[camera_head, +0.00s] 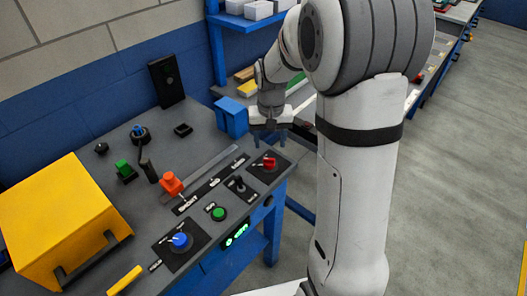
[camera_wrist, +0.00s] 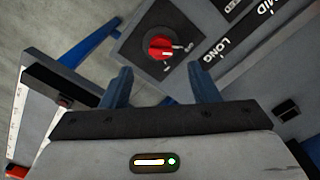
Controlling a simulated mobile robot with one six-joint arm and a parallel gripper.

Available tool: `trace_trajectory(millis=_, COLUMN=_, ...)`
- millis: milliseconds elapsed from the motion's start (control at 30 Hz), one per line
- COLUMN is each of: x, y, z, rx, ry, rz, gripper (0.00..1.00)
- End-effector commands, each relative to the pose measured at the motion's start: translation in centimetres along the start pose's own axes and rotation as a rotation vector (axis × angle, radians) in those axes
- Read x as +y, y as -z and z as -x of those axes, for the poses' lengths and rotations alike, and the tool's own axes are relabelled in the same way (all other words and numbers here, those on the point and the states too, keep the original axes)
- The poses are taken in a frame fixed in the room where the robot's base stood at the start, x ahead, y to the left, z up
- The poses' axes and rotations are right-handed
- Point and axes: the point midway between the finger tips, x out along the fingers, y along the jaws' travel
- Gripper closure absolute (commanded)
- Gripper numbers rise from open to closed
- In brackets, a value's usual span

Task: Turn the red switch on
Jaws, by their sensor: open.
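The red switch (camera_head: 269,163) is a round red knob on a dark square plate at the right end of the grey panel. In the wrist view the red switch (camera_wrist: 160,47) lies ahead of and between my fingertips, with a pale pointer mark on its right side. My gripper (camera_head: 270,138) is above and just behind the switch in the head view, apart from it. Its two blue-grey fingers (camera_wrist: 163,72) are spread open and empty in the wrist view. I cannot tell which setting the knob is at.
A black toggle lever (camera_head: 239,184), a green button (camera_head: 218,213) and a blue knob (camera_head: 180,241) sit on the same panel. An orange-red handle (camera_head: 171,183) stands to the left. A yellow box (camera_head: 62,222) fills the left end. A blue bin (camera_head: 231,117) is behind the switch.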

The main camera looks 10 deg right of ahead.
Motion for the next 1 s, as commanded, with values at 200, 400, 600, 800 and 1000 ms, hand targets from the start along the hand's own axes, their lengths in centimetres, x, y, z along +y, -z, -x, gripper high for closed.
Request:
trace_trajectory(millis=200, x=-0.1, y=0.5, z=-2.4, rx=-0.012, ry=-0.002, rz=-0.004, gripper=0.45)
trace_trajectory(millis=400, x=-0.1, y=0.4, z=-5.6, rx=-0.011, ry=-0.002, rz=-0.004, gripper=0.45)
trace_trajectory(millis=600, x=-0.2, y=0.4, z=-7.9, rx=-0.009, ry=-0.001, rz=-0.003, gripper=0.45)
trace_trajectory(millis=800, x=-0.2, y=0.4, z=-8.5, rx=-0.006, ry=-0.001, rz=-0.003, gripper=0.45)
trace_trajectory(millis=1000, x=-0.2, y=0.4, z=-8.5, rx=-0.006, ry=-0.001, rz=-0.002, gripper=0.48)
